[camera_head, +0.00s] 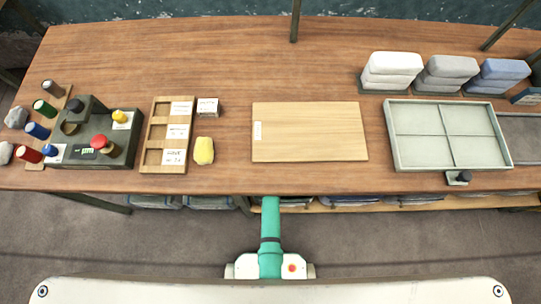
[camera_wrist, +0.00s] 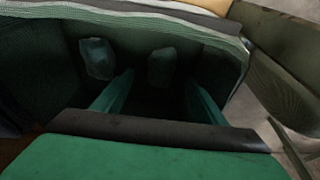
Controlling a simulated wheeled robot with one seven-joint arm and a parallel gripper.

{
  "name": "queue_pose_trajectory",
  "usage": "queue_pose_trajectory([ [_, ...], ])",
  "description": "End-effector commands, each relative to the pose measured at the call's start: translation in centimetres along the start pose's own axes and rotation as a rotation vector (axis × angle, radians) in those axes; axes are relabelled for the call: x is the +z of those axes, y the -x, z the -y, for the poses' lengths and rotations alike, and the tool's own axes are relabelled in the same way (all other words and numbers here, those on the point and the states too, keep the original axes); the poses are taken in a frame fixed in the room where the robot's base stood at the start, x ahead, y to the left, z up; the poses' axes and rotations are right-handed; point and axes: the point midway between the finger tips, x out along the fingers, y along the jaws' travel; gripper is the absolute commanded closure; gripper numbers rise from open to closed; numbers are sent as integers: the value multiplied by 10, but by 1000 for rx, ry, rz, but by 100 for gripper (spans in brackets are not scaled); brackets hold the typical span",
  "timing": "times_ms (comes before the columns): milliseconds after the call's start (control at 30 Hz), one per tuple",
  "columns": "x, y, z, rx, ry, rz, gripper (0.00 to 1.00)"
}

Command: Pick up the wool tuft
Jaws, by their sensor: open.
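In the wrist view my gripper (camera_wrist: 160,88) is open, its two teal fingers reaching into a dark green bin (camera_wrist: 225,50) with a pale rim. Two dull grey-green lumps that look like wool tufts show in the bin. One tuft (camera_wrist: 161,66) lies ahead, in line with the gap between the fingers. The other tuft (camera_wrist: 97,58) is left of the left finger. I cannot tell how far ahead they are, and nothing is seen held. In the head view my gripper is hidden below the table's front edge.
The wooden table (camera_head: 320,70) carries a yellow lump (camera_head: 204,150), grey lumps (camera_head: 16,117) at far left, a board (camera_head: 310,132), a divided tray (camera_head: 445,135) and folded stacks (camera_head: 391,70). Bins line the shelf (camera_head: 460,203) beneath. The bin's walls are close around my fingers.

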Motion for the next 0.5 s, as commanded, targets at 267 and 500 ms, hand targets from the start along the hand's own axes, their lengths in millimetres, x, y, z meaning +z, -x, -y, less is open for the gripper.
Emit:
queue_pose_trajectory([
  [267,3,-30,2,0,0,2,34],
  [500,3,-49,2,0,0,0,34],
])
